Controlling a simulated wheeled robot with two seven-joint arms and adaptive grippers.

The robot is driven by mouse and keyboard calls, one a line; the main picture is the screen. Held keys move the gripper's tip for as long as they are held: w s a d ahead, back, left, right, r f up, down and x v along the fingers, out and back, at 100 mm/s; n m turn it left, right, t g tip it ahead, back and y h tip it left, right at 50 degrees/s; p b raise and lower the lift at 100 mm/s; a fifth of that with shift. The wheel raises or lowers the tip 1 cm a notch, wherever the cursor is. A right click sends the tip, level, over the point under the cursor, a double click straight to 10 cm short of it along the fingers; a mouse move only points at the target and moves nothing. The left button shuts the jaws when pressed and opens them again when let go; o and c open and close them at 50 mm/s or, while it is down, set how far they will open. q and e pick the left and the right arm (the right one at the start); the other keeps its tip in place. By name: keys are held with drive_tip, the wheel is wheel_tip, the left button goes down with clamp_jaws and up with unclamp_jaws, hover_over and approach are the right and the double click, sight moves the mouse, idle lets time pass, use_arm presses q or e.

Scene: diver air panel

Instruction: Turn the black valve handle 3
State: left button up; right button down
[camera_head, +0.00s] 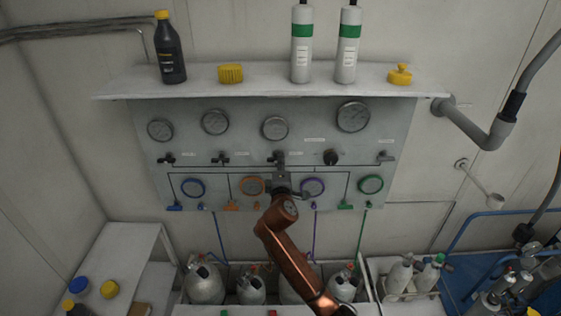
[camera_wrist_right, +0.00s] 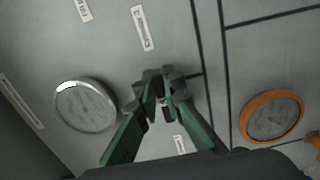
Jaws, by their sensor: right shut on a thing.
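The grey panel (camera_head: 230,130) carries a row of small black valve handles below its gauges. My right gripper (camera_head: 280,162) reaches up to the third handle from the left, black handle 3, and largely covers it in the head view. In the right wrist view, the green fingers of my right gripper (camera_wrist_right: 162,98) are closed together at the panel on a small dark part, which fits handle 3. Its exact turn angle is hard to tell. My left gripper is not in view.
Neighbouring black handles (camera_head: 220,159) and a black knob (camera_head: 330,157) sit on either side. A gauge (camera_head: 275,128) is above. A shelf (camera_head: 270,88) with bottles juts out over the panel.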

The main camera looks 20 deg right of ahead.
drive_tip(key=c, duration=2)
unclamp_jaws()
drive_tip(key=shift+c, duration=0.2)
drive_tip(key=shift+s, duration=0.1)
drive_tip(key=v, duration=1.2)
